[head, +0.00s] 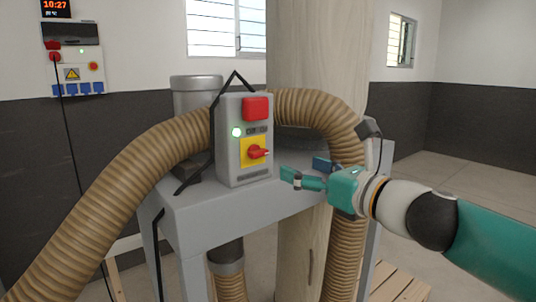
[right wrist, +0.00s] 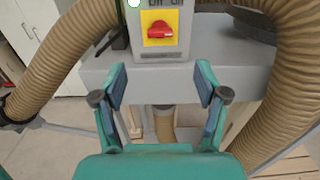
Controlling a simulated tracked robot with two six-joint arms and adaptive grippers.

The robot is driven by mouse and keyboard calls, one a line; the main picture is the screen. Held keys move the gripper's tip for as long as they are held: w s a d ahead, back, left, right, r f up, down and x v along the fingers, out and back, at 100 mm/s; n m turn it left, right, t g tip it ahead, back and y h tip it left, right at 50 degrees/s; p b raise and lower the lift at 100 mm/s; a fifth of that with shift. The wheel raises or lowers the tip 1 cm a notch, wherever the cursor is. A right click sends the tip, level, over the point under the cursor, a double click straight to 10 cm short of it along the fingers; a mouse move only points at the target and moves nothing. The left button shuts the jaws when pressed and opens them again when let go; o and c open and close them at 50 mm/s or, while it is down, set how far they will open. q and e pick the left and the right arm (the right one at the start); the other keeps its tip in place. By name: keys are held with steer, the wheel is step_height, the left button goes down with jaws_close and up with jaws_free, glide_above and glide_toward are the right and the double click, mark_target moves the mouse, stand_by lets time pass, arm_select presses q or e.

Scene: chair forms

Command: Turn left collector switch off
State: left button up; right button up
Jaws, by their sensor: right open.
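The collector switch box (head: 232,165) is grey and stands on a grey metal stand. Its red rotary knob (head: 258,152) sits on a yellow plate, with a lit green lamp (head: 237,132) and a red button (head: 256,108) above. In the right wrist view the knob (right wrist: 160,30) lies about level, under an "Off On" label (right wrist: 165,3). My right gripper (head: 303,172) is open and empty, to the right of the knob and a little below it, apart from it. In the right wrist view its fingers (right wrist: 160,88) are spread below the knob. My left gripper is not in view.
Ribbed brown hoses (head: 110,195) run on both sides of the box, the right one (head: 345,210) close to my right gripper. The stand's top (head: 195,205) lies below the box. A wall panel (head: 76,70) with sockets hangs at the back left.

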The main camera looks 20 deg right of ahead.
mark_target(262, 152)
steer(key=p+x, duration=0.1)
steer(key=x, duration=1.1)
steer(key=shift+w+f+p, duration=0.1)
steer(key=shift+w+p, duration=0.15)
steer(key=shift+p, duration=0.05)
steer(key=c, duration=1.2)
steer(key=shift+o, duration=0.2)
